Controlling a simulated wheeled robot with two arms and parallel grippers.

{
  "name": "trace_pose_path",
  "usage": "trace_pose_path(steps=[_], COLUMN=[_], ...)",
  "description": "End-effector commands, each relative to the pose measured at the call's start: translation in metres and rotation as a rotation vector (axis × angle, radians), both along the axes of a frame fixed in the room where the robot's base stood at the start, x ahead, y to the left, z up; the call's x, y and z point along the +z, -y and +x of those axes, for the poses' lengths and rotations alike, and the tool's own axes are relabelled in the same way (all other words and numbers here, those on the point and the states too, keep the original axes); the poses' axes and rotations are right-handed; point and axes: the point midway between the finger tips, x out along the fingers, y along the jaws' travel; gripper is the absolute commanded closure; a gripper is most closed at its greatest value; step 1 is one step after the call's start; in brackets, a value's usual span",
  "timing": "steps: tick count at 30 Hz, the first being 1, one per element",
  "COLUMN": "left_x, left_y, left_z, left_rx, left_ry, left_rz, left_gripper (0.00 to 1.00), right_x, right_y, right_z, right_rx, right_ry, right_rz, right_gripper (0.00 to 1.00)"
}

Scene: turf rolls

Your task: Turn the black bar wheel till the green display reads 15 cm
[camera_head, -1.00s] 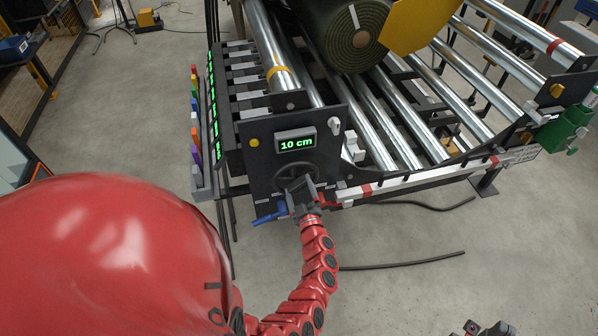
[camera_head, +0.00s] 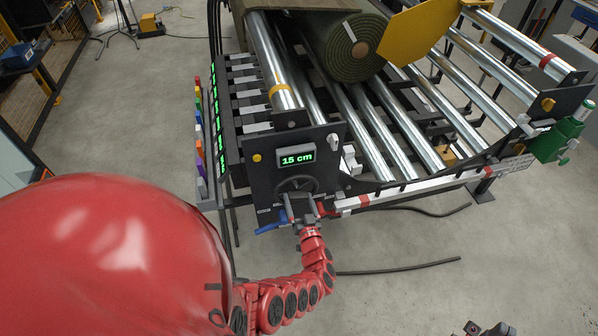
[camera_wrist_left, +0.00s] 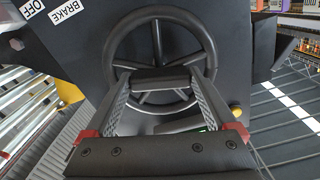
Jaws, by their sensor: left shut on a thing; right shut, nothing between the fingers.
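The black bar wheel (camera_head: 297,184) is on the dark front panel of the turf machine. Above it the green display (camera_head: 296,158) reads 15 cm. My left gripper (camera_head: 303,205) is at the lower part of the wheel. In the left wrist view the wheel (camera_wrist_left: 206,50) fills the upper middle, with its round rim and spokes. There my left gripper (camera_wrist_left: 160,88) is shut on a dark bar at the near side of the wheel. My right gripper (camera_head: 487,328) shows only in part at the bottom edge, shut and away from the machine.
A blue handle (camera_head: 270,228) sits left of my left gripper. A red-and-white rail (camera_head: 410,186) runs to the right. A green turf roll (camera_head: 350,50) lies on the steel rollers behind the panel. A black cable (camera_head: 400,266) lies on the open floor.

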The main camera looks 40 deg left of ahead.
Motion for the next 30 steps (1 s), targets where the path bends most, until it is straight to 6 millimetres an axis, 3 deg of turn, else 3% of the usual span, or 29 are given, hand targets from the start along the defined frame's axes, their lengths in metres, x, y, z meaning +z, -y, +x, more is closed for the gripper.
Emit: trace_pose_path(steps=[30], left_x=[-0.0012], left_y=[-0.0004], left_z=[-0.0002], left_rx=[-0.001], left_ry=[-0.321], left_rz=[0.272], left_gripper=[1.0], right_x=[-0.0014], right_y=[0.0], right_z=[0.0], right_rx=[0.0], right_ry=[0.0], right_rz=[0.0], right_gripper=[1.0])
